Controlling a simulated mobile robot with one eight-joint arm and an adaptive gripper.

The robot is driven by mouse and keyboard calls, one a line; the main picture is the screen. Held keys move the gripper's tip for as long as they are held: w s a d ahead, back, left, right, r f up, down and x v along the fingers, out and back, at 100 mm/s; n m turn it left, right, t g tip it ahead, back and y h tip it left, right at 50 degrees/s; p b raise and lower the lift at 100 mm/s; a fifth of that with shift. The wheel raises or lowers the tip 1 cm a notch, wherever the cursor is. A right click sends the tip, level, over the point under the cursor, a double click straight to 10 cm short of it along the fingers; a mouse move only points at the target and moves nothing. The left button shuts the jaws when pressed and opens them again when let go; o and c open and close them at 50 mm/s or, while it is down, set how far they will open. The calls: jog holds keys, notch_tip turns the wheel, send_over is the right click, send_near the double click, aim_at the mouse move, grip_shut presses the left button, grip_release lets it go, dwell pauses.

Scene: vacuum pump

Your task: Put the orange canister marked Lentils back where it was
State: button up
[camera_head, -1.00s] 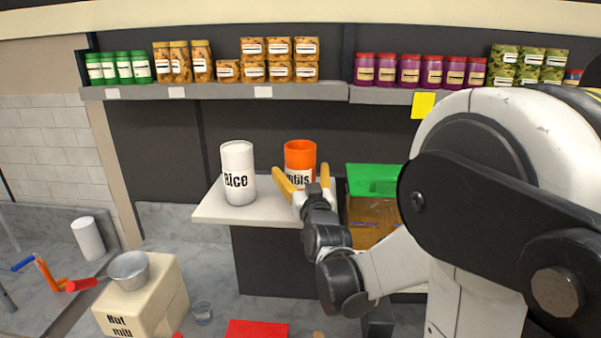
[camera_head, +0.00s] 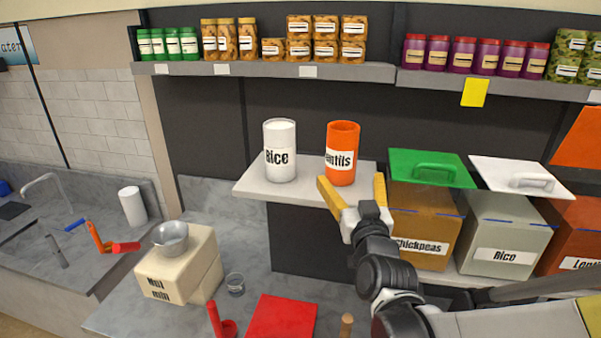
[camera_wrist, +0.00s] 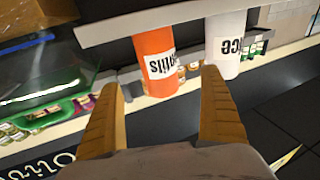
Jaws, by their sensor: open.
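The orange Lentils canister (camera_head: 342,153) stands upright on a pale raised shelf (camera_head: 250,187), to the right of the white Rice canister (camera_head: 280,150). My gripper (camera_head: 352,190) is open, with yellow fingers, in front of and slightly below the orange canister, and nothing is between its fingers. In the wrist view the orange canister (camera_wrist: 155,60) shows upside down beyond the gap between my fingertips (camera_wrist: 160,85), apart from them. The white canister (camera_wrist: 225,45) is to its right there.
Right of the shelf stand bins marked Chickpeas (camera_head: 420,240), Rice (camera_head: 500,235) and Lentils (camera_head: 575,235); a green lid (camera_head: 410,165) tops the first. A long shelf (camera_head: 270,70) with jars runs above. A nut mill (camera_head: 185,265) and red board (camera_head: 283,318) are on the counter below.

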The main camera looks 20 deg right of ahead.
jog(key=s+a+f+n+g+y, duration=0.2)
jog(key=a+f+g+y, duration=0.3)
jog(key=a, duration=0.4)
jog(key=s+a+f+g, duration=0.2)
jog(key=s+f+g, duration=0.1)
jog(key=s, duration=0.4)
jog(key=s+a+f+n+g, duration=0.1)
jog(key=s+a+f+g, duration=0.2)
jog(key=s, duration=0.4)
jog(key=shift+a+f+y, duration=0.15)
jog(key=shift+f+y, duration=0.15)
jog(key=shift+f, duration=0.5)
